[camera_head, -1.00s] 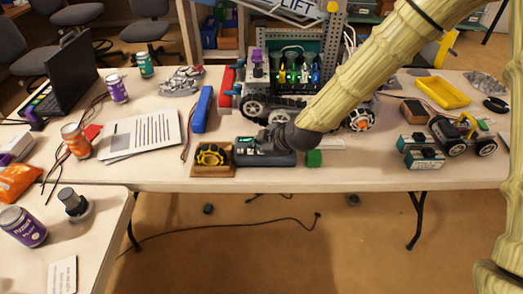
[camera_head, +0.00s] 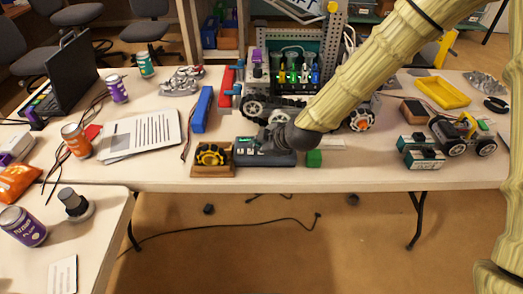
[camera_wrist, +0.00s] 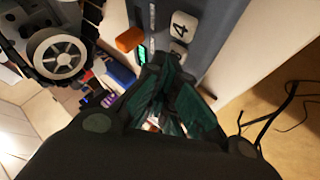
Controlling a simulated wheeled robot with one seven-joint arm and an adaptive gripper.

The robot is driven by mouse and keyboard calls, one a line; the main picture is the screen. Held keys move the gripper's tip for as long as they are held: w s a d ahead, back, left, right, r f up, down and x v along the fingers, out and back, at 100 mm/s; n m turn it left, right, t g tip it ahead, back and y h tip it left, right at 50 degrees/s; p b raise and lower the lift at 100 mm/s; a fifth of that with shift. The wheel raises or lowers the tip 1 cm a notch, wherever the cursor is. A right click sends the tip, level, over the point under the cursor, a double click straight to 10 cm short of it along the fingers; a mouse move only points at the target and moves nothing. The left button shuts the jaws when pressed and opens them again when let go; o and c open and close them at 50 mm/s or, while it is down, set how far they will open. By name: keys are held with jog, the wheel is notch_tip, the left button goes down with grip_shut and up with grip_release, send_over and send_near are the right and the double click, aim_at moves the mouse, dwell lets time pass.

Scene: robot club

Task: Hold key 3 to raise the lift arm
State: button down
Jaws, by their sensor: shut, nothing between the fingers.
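The dark blue-grey keypad box (camera_head: 262,157) lies near the front edge of the table, with a small lit green display. In the wrist view its face (camera_wrist: 208,50) shows a white key marked 4 (camera_wrist: 183,27). Key 3 cannot be made out; my fingers cover part of the box. My gripper (camera_wrist: 166,72) is shut and empty, its tips down at the keypad face; whether they touch a key is unclear. It also shows at the keypad in the head view (camera_head: 272,138).
A blue bar (camera_head: 203,109) and papers (camera_head: 142,134) lie further left. A small wheeled robot (camera_head: 463,137) and yellow tray (camera_head: 443,93) are right.

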aim_at(259, 153)
jog(key=shift+r+p, duration=0.55)
jog(key=shift+r, duration=0.25)
notch_tip(259, 153, up, 5)
jog(key=p, duration=0.3)
dwell(0.3)
dwell(0.3)
jog(key=s+d+f+m+p, duration=0.1)
jog(key=s+d+f, duration=0.1)
jog(key=s+f, duration=0.2)
jog(key=s+d+f+m+h+p, duration=0.1)
jog(key=s+d+f, duration=0.2)
jog(key=s+d+f+m+h+p, duration=0.1)
jog(key=s+d+f+m+p, duration=0.1)
jog(key=s+f, duration=0.2)
jog(key=shift+s+d+f, duration=0.3)
jog(key=shift+d+f, duration=0.05)
jog(key=shift+d, duration=0.05)
jog(key=s+d+f+m+g+h, duration=0.1)
jog(key=s+d+f+m, duration=0.3)
jog(key=s, duration=0.5)
jog(key=s+d+f+m+g+h+b, duration=0.1)
jog(key=s+d+f+m+g, duration=0.2)
jog(key=s+f, duration=0.6)
jog(key=s+d+f+m+g+h+b, duration=0.1)
jog(key=s+d+f+m+g+h, duration=0.1)
jog(key=s+d+f+m, duration=0.4)
jog(key=s+d+f, duration=0.1)
jog(key=s+d, duration=0.1)
jog(key=shift+s+d+f+m+g, duration=0.15)
jog(key=shift+s+d+m+g, duration=0.25)
